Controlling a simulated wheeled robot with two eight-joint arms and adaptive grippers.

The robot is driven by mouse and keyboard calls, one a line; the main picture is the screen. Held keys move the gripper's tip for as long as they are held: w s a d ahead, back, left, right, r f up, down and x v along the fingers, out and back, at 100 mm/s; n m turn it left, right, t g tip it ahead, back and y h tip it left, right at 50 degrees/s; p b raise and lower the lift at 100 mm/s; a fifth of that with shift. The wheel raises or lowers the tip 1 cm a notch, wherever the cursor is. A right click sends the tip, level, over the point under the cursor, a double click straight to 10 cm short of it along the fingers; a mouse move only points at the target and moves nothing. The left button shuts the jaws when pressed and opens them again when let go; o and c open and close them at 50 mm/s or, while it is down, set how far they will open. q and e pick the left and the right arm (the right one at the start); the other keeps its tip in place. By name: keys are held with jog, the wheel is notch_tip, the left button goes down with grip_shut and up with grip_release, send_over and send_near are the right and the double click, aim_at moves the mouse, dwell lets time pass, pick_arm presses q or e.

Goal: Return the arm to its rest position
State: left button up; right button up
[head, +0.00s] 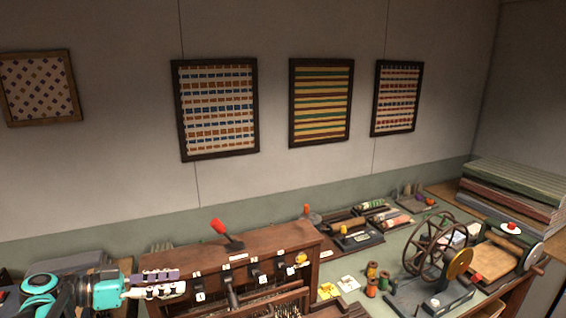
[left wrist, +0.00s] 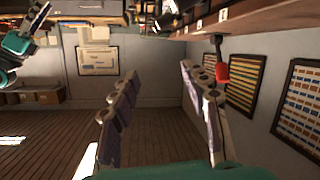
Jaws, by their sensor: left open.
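My left gripper (head: 181,282) is in the lower left of the head view, at the front left of a wooden lever cabinet (head: 290,237). Its two pale fingers, one with a purple face, point right. The left wrist view shows the same fingers (left wrist: 158,73) apart with nothing between them. In the head view I cannot tell whether they touch the cabinet front. A teal and pale part of what looks like my right gripper (left wrist: 42,28) shows at the upper left of the wrist view; its opening is unclear. The rest of my right arm is hidden.
A red-handled lever (head: 221,230) stands up from the cabinet top. Several small levers line its front. Framed textiles (head: 216,109) hang on the wall.

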pick_arm(q)
jog(key=s+d+f+n+g+y+b, duration=0.1)
jog(key=s+d+f+n+y+b, duration=0.3)
jog(key=f, duration=0.3)
jog(key=s+d+f+n+g+y+b, duration=0.1)
jog(key=s+d+f+y+b, duration=0.1)
jog(key=s+d+f, duration=0.35)
jog(key=s+f+n+y+b, duration=0.2)
jog(key=s+f+y+b, duration=0.1)
jog(key=f, duration=0.5)
jog(key=s+a+f+n+t+y+b, duration=0.1)
jog(key=s+f+n+y+b, duration=0.1)
jog(key=f, duration=0.6)
jog(key=s+y+b, duration=0.1)
jog(key=s+y, duration=0.1)
jog(key=s, duration=0.1)
jog(key=shift+t+b, duration=0.3)
